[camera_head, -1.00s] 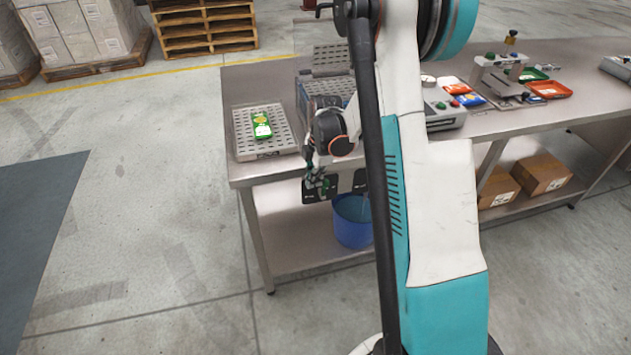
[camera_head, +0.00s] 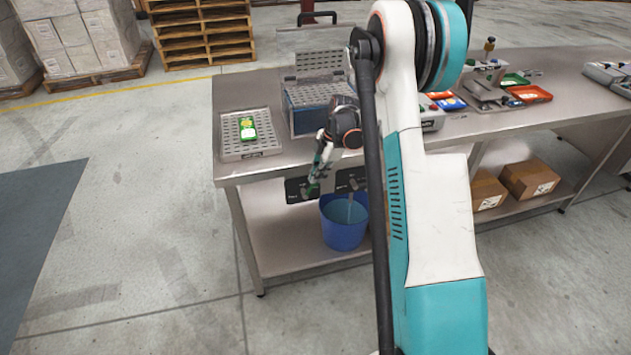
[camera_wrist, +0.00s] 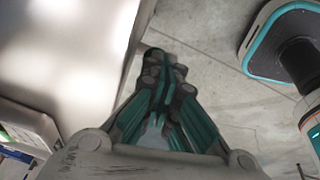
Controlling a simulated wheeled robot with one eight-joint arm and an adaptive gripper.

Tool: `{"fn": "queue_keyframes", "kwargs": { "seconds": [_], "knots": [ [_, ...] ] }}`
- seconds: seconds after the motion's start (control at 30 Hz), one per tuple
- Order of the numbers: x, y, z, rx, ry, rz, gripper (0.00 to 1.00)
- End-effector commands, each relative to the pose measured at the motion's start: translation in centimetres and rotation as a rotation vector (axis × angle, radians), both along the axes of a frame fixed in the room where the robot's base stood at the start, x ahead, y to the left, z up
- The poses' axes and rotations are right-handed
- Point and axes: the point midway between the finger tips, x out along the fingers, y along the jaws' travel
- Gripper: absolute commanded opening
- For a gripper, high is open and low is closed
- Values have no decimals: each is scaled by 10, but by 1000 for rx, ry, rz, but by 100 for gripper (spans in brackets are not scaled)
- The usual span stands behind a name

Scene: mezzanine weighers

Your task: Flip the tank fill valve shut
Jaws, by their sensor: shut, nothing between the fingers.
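Two dark valve plates hang on the front edge of the steel table (camera_head: 262,166): a left plate (camera_head: 293,190) and a right plate (camera_head: 350,178). Their labels are too small to read, so I cannot tell which is the tank fill valve. Below the right plate, a thin stream of water seems to fall into a blue bucket (camera_head: 344,232) on the lower shelf. My gripper (camera_head: 312,190) points down at the right side of the left plate and partly hides it. Contact cannot be made out. In the wrist view my gripper (camera_wrist: 156,56) is shut and empty.
A perforated tray (camera_head: 232,150) with a green packet (camera_head: 247,128) lies on the table's left end. An open blue-sided tank (camera_head: 305,118) stands behind my gripper. A scale and coloured trays (camera_head: 530,94) stand farther right. The floor left of the table is clear.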

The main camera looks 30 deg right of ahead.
Motion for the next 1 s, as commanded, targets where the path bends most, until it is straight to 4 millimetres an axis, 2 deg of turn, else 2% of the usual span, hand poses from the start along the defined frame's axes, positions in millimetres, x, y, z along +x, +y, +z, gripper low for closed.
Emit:
{"fn": "queue_keyframes", "kwargs": {
  "seconds": [0.1, 0.4, 1.0],
  "knots": [
    [6, -7, -6, -1, 0, 3, 0],
    [5, -19, -14, -2, 1, 3, 0],
    [4, -21, -15, -2, 1, 3, 0]
  ]
}}
